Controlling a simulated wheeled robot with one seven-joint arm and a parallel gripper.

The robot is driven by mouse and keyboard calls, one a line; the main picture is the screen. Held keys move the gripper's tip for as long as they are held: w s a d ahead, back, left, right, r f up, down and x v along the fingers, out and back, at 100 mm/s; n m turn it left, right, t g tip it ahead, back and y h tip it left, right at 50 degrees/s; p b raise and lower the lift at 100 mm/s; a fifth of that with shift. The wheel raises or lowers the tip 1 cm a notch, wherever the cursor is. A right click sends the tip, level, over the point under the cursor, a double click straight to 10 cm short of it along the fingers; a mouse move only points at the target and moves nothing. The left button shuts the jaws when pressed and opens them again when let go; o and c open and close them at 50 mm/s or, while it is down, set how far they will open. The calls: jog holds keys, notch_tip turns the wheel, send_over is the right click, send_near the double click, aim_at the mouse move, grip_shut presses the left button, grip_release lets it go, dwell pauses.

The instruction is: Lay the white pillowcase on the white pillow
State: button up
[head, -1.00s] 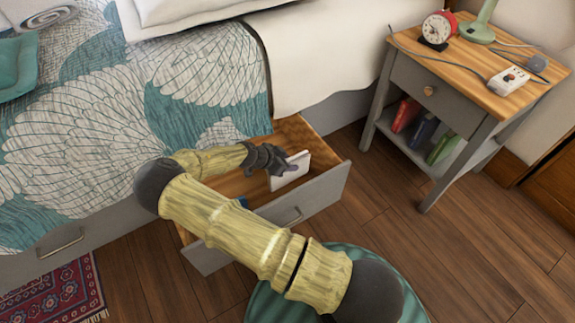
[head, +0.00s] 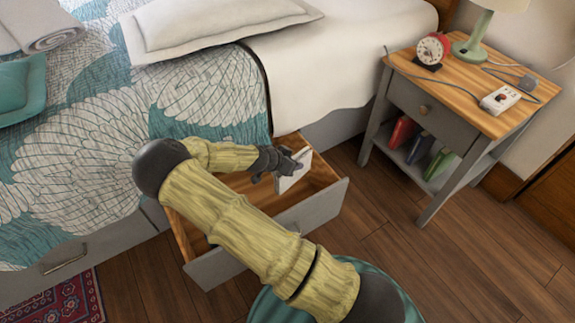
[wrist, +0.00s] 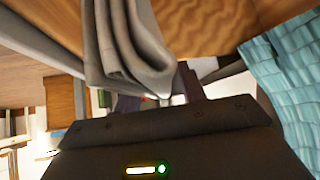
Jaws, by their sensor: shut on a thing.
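The white pillowcase (head: 296,174) is a small folded cloth in my gripper (head: 284,165), over the open under-bed drawer (head: 318,207). My gripper is shut on it. The wrist view shows its folded layers (wrist: 130,45) hanging at the jaws, looking grey in shadow; the fingertips are mostly hidden there. The white pillow (head: 215,22) lies at the head of the bed, at the top of the head view, well apart from my gripper. My forearm hides part of the drawer.
The bed has a teal and white patterned cover (head: 70,165) and a white sheet (head: 320,60). A teal cushion (head: 22,90) and a grey rolled cloth (head: 50,28) lie at left. A nightstand (head: 450,85) with lamp, red clock and power strip stands at right. Wooden floor between is clear.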

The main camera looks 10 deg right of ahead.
notch_tip(320, 180, up, 17)
jog(key=s+a+n+t+y+p, duration=0.1)
jog(key=a+n+t+y+p, duration=0.1)
jog(key=n+y+p, duration=0.3)
jog(key=n+t+p, duration=0.1)
jog(key=n, duration=0.2)
jog(key=shift+t+p, duration=0.3)
jog(key=shift+p, duration=0.05)
